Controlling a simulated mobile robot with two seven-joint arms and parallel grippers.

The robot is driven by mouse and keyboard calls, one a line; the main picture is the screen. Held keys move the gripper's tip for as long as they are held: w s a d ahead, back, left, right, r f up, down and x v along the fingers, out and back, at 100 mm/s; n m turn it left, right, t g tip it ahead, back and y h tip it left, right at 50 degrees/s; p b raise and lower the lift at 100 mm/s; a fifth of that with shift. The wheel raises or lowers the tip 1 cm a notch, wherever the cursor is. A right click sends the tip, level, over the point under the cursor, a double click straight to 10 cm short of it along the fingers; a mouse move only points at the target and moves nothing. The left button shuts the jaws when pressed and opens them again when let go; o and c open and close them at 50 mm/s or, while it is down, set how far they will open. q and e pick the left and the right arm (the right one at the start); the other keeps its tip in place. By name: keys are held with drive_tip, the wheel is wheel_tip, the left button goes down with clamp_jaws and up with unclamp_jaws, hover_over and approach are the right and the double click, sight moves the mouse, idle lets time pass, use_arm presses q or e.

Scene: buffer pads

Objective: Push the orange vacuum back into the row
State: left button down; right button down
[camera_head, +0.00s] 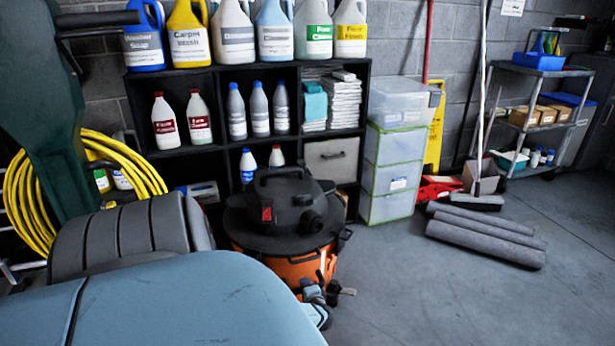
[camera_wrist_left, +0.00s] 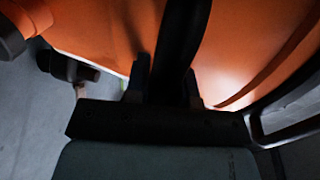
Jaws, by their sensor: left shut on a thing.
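The orange vacuum (camera_head: 290,265) with a black lid and top handle stands upright on the floor in front of the black shelf. Its lower left side is hidden behind my own arm. My left gripper (camera_head: 318,292) is at the front right of its orange drum. In the left wrist view, the gripper (camera_wrist_left: 168,85) is shut on a dark upright part of the vacuum, with the orange drum (camera_wrist_left: 105,30) filling the background. A black caster (camera_wrist_left: 68,66) shows at the left there. My right gripper is in neither view.
The black shelf (camera_head: 218,72) with bottles is close behind the vacuum. Clear drawers (camera_head: 392,175) stand to its right. Rolled grey mats (camera_head: 485,243) lie farther right. A yellow hose (camera_head: 25,205) is at the left. The floor right of the vacuum is clear.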

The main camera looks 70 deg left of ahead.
use_arm(q)
drive_tip(key=shift+w+a+r, duration=0.1)
drive_tip(key=shift+a+r, duration=0.05)
drive_tip(key=shift+a, duration=0.65)
drive_tip(key=shift+a, duration=0.1)
drive_tip(key=c, duration=1)
unclamp_jaws()
